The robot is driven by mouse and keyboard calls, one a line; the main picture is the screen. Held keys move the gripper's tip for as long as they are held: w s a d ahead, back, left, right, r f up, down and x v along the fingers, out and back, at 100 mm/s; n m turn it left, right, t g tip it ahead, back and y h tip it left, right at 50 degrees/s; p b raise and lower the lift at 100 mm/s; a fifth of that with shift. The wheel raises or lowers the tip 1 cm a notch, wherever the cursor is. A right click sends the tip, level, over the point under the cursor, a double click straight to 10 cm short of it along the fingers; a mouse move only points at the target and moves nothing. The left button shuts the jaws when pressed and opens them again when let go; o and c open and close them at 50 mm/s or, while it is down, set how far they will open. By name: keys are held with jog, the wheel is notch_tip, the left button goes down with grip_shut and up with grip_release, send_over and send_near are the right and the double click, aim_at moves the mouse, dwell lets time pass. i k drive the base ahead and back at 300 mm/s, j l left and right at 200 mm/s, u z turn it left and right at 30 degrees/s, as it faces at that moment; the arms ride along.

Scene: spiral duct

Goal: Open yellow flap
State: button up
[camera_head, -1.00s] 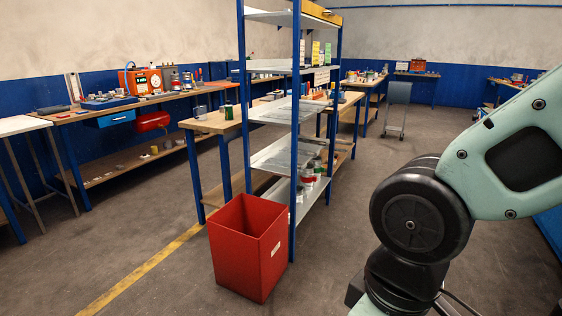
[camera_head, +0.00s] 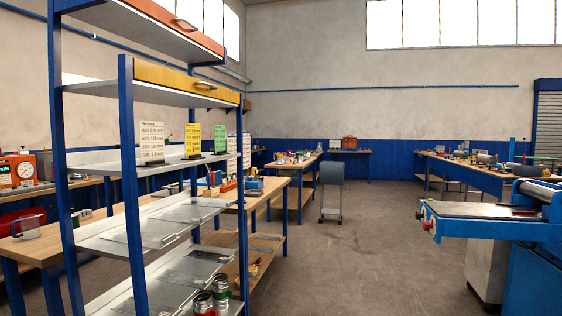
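The yellow flap (camera_head: 170,78) is a long narrow panel on the upper part of a blue-posted shelf rack (camera_head: 128,170), at the left. It hangs along the front edge of its level and looks shut. A small metal handle (camera_head: 205,84) is on its face. An orange flap (camera_head: 165,22) with a similar handle (camera_head: 186,25) is on the level above. My gripper is not in view, and neither is my arm.
Lower rack shelves hold clear trays (camera_head: 165,232), label cards (camera_head: 193,141) and cans (camera_head: 221,290). Workbenches (camera_head: 297,169) and a grey cart (camera_head: 331,197) stand behind. A blue machine (camera_head: 535,255) is at the right. The floor (camera_head: 370,265) between is open.

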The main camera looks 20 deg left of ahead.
aim_at(143, 70)
jog(key=i+u, duration=0.1)
jog(key=i, duration=0.85)
jog(key=i+l+u, duration=0.1)
jog(key=i, duration=0.85)
jog(key=l, duration=0.1)
